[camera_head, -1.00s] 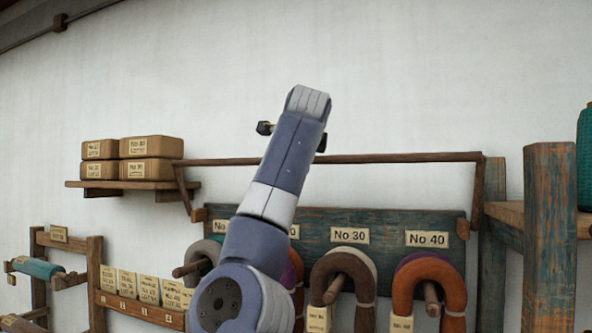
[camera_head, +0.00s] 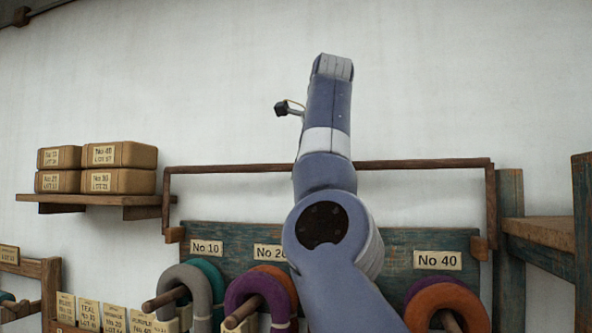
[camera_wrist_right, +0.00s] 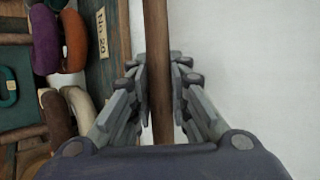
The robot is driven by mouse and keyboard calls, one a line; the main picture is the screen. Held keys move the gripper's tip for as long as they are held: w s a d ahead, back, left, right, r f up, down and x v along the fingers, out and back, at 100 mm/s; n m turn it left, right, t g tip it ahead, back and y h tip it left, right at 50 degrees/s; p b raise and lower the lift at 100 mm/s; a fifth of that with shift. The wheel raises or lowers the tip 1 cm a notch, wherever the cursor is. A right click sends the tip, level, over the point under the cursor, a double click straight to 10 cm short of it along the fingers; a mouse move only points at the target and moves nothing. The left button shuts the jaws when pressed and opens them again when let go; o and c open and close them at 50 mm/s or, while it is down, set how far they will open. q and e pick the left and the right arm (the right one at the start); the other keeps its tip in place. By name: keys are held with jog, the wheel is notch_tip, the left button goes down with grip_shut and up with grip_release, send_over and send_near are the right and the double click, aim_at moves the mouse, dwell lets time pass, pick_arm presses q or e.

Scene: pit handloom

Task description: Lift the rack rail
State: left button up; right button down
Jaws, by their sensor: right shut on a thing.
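The rack rail (camera_head: 420,164) is a thin brown wooden bar running level across the wall above the teal rack board (camera_head: 395,250). Side arms at both ends come down to small wooden blocks on the board and stand about upright. My right arm crosses in front of the rail in the head view and hides its middle and the gripper. In the right wrist view my right gripper (camera_wrist_right: 161,75) is shut on the rail (camera_wrist_right: 157,25), with fingers on both sides of it. My left gripper is not in view.
Skeins of coloured yarn (camera_head: 262,292) hang on pegs below the number labels. A wall shelf (camera_head: 100,200) with wrapped packets (camera_head: 120,155) is at the left. A wooden post (camera_head: 508,250) and shelf (camera_head: 545,232) stand close at the right. The wall above is bare.

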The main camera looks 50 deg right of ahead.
jog(key=shift+d+r, duration=0.1)
jog(key=shift+d, duration=0.1)
jog(key=shift+w, duration=0.1)
dwell(0.4)
jog(key=c, duration=1.5)
grip_release()
jog(key=s+a+r, duration=0.1)
jog(key=s+a, duration=0.2)
jog(key=s, duration=0.1)
jog(key=s+a+r, duration=0.1)
jog(key=s+a, duration=0.2)
jog(key=s, duration=0.1)
jog(key=s+a+r, duration=0.1)
jog(key=s+a, duration=0.2)
jog(key=s, duration=0.1)
jog(key=shift+s+a+r, duration=0.1)
jog(key=shift+s+a, duration=0.1)
jog(key=shift+s, duration=0.15)
